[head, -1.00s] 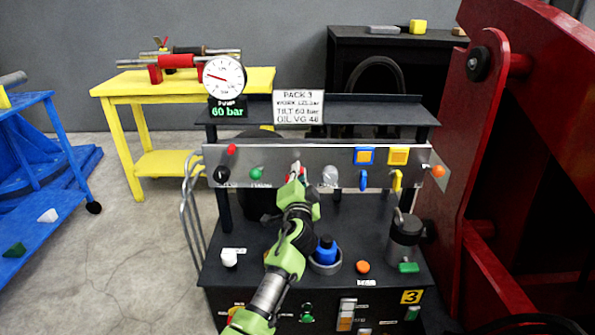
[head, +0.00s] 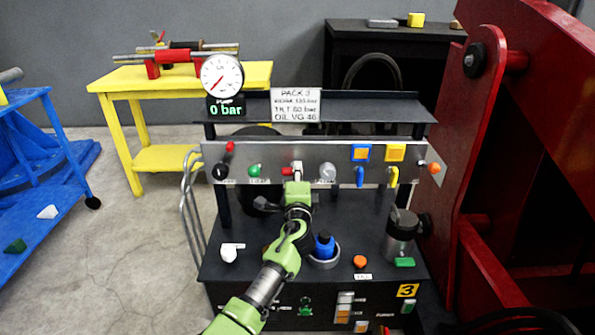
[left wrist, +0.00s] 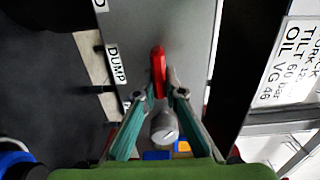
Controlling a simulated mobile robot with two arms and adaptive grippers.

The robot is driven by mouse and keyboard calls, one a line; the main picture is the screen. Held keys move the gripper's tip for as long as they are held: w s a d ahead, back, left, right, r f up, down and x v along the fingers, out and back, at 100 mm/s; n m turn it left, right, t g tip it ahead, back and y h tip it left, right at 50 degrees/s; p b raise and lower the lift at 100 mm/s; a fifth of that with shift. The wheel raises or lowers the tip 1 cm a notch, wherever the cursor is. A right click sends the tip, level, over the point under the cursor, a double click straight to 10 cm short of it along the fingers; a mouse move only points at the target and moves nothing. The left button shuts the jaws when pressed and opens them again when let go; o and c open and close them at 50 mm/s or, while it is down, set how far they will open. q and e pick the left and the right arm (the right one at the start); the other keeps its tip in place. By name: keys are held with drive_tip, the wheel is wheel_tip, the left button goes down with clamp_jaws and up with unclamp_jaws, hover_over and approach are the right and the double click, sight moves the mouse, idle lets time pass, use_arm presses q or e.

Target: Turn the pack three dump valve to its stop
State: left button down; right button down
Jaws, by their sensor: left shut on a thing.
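The dump valve's red handle (head: 287,171) is on the grey panel of pack 3, pointing left in the head view. In the left wrist view the red handle (left wrist: 158,70) stands out between my fingertips, with the DUMP label (left wrist: 117,65) beside it. My left gripper (head: 297,172) is at the panel, shut on the handle; its two fingers (left wrist: 161,86) flank it in the wrist view. The fingers partly hide the valve's hub in the head view. The gauge (head: 222,77) has its needle low on the left, and the display under it (head: 226,109) reads 0 bar. My right gripper is not in view.
Left of the handle on the panel are a green knob (head: 254,171) and a black valve with a red-tipped lever (head: 222,168). Right of it are a silver knob (head: 327,172) and blue and yellow levers. A blue-capped filler (head: 324,247) stands below. A red machine frame (head: 490,150) rises at right.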

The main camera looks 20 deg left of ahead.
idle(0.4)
use_arm(q)
drive_tip(key=c, duration=2.1)
unclamp_jaws()
drive_tip(key=v, duration=1.2)
